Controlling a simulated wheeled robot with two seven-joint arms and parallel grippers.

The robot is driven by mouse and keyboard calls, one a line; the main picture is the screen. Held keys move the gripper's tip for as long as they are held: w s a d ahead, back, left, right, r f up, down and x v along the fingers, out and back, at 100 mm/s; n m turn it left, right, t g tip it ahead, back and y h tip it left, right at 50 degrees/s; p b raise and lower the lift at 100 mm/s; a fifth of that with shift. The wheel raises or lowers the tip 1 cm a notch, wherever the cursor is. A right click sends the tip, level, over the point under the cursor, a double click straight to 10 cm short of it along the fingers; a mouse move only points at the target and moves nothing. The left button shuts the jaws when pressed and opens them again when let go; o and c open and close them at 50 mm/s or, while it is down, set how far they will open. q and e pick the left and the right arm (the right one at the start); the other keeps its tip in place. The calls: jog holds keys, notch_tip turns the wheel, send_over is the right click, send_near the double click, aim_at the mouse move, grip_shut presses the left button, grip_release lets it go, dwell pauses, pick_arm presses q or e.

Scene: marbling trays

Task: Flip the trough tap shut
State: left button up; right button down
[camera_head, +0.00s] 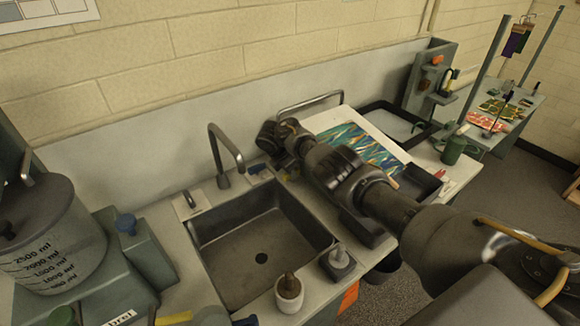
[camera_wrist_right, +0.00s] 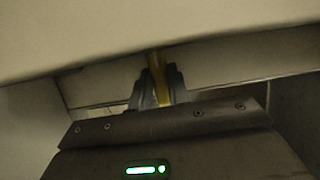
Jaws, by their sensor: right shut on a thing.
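The sink trough (camera_head: 222,268) is a dark grey basin in the counter, with a drain in its floor. A dark curved spout (camera_head: 216,148) rises behind it. A light plate with a small dark lever (camera_head: 189,199) lies left of the spout. My right gripper (camera_head: 272,140) is at the back wall, right of the spout, its fingertips hard to make out there. In the right wrist view my right gripper (camera_wrist_right: 157,88) is shut on a narrow yellow bar (camera_wrist_right: 158,72). Whether this bar is the tap's handle I cannot tell. My left gripper is out of view.
A metal rail (camera_head: 311,101) runs close behind my right gripper. A colourful marbled sheet (camera_head: 366,143) lies right of the sink. A white pot (camera_head: 289,294) and a grey holder (camera_head: 338,262) stand at the sink's front edge. A large grey measuring vessel (camera_head: 45,235) stands left.

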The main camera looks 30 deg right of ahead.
jog(key=c, duration=1.3)
grip_release()
jog(key=shift+r, duration=0.1)
jog(key=p+v, duration=0.1)
jog(key=v, duration=0.9)
jog(key=shift+a+r, duration=0.15)
jog(key=shift+r, duration=0.1)
jog(key=shift+s, duration=0.1)
